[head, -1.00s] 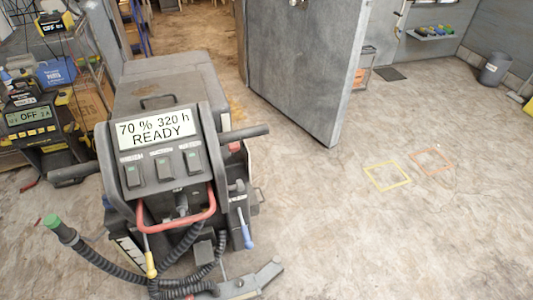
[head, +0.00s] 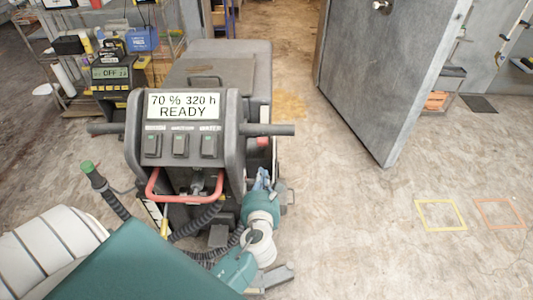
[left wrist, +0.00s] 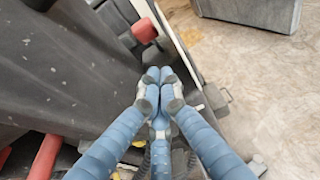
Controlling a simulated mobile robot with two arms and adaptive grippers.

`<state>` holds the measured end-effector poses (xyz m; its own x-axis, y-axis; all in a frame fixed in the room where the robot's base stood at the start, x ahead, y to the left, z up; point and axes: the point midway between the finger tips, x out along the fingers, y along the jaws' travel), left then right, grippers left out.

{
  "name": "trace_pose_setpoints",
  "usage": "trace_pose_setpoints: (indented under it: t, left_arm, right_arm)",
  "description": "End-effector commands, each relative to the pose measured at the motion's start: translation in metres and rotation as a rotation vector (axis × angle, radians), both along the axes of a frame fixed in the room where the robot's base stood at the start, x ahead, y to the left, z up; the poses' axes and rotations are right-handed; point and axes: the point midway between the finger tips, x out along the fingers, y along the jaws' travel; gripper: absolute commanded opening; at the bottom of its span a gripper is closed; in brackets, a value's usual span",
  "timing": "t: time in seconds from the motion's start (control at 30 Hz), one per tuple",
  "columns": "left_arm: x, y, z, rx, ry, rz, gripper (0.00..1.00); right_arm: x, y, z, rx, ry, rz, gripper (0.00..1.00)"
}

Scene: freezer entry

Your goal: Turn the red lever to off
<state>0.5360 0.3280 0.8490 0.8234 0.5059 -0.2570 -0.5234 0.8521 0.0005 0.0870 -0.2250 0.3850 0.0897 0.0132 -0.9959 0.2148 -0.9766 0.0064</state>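A floor machine with a "70 % 320 h READY" display (head: 184,106) stands left of centre in the head view. A small red lever (head: 263,142) shows on its right side, below the right handle bar. In the left wrist view, a red knob (left wrist: 144,30) on a dark mount is just beyond my fingertips, apart from them. My left gripper (head: 262,178) is beside the machine's right side, below the red lever. Its blue fingers (left wrist: 160,76) are drawn together at the tips, with nothing seen between them. My right gripper is out of view.
A red U-shaped bar (head: 186,198) crosses the machine's front, near black hoses and a green-tipped wand (head: 88,168). A charger (head: 112,78) reading OFF and a shelf stand at left. A grey door (head: 385,75) stands open behind.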

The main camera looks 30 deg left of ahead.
Motion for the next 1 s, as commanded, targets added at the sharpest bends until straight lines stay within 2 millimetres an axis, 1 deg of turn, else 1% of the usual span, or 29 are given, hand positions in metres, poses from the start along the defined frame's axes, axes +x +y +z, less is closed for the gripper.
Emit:
trace_pose_setpoints:
  t: [0.03, 0.1, 0.27, 0.3, 0.4, 0.6, 0.93, 1.0]
  left_arm:
    - [0.011, 0.007, -0.001, 0.003, -0.002, 0.001, 0.0]
    - [0.024, 0.014, -0.005, 0.001, -0.002, 0.001, 0.0]
    - [0.05, 0.031, -0.015, -0.002, -0.001, 0.001, 0.0]
    - [0.056, 0.034, -0.005, -0.001, -0.003, 0.001, 0.0]
    - [0.065, 0.04, 0.001, -0.002, -0.003, 0.0, 0.0]
    - [0.075, 0.046, 0.005, -0.002, -0.001, 0.0, 0.0]
    - [0.076, 0.047, 0.005, -0.002, 0.0, 0.0, 0.0]
    - [0.077, 0.047, 0.008, -0.001, -0.001, -0.001, 0.0]
  right_arm:
    - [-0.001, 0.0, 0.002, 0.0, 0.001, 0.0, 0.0]
    - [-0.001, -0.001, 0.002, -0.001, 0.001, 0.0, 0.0]
    - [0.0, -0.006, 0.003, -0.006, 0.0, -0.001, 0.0]
    - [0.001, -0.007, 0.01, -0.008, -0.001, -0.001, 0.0]
    - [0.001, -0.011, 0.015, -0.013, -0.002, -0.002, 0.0]
    - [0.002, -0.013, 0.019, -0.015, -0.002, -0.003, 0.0]
    - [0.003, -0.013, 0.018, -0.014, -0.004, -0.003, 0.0]
    - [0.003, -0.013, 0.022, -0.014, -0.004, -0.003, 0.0]
